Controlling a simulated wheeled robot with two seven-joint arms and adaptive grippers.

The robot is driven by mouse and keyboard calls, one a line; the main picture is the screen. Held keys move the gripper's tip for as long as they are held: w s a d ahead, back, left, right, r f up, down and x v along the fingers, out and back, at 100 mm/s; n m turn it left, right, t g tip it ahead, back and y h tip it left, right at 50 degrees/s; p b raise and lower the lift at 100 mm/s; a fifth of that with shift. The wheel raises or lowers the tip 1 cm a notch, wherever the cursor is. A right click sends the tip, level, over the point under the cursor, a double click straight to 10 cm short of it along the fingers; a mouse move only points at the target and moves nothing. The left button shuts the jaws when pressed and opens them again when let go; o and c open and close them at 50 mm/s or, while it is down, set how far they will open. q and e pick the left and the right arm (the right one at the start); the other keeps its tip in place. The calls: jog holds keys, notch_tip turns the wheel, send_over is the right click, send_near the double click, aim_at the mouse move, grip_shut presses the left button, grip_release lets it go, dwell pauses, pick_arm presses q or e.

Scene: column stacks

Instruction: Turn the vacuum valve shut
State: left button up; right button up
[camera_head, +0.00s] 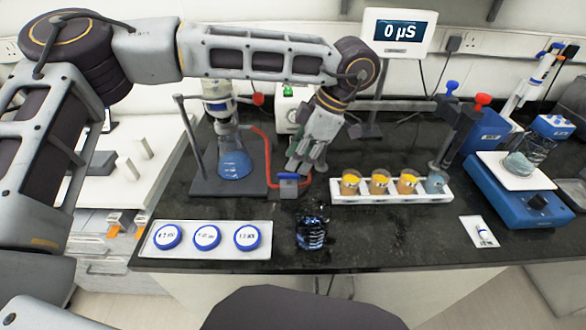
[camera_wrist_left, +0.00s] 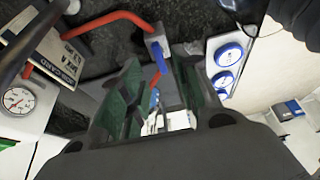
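The vacuum valve (camera_head: 289,187) is a small grey block with a blue handle (camera_head: 290,176), set in a red hose on the dark bench. The handle appears to lie roughly along the hose. In the left wrist view, the valve (camera_wrist_left: 155,44) and its blue handle (camera_wrist_left: 160,60) show just beyond and between the fingers. My left gripper (camera_head: 302,165) points down, close above and behind the valve. Its two green-padded fingers (camera_wrist_left: 160,95) are apart, with nothing held between them. Whether a finger touches the handle is not clear. My right gripper is out of view.
The filter flask (camera_head: 234,163) stands left of the valve, on a dark stand base. A glass beaker (camera_head: 312,232) is in front. A tray (camera_head: 160,247) of blue-rimmed discs lies front left. A white rack (camera_head: 390,197) of cups stands right. A pump gauge (camera_wrist_left: 18,100) shows in the wrist view.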

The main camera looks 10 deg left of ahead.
aim_at(290, 174)
pick_arm(q)
jog(key=shift+x, duration=2.15)
grip_shut()
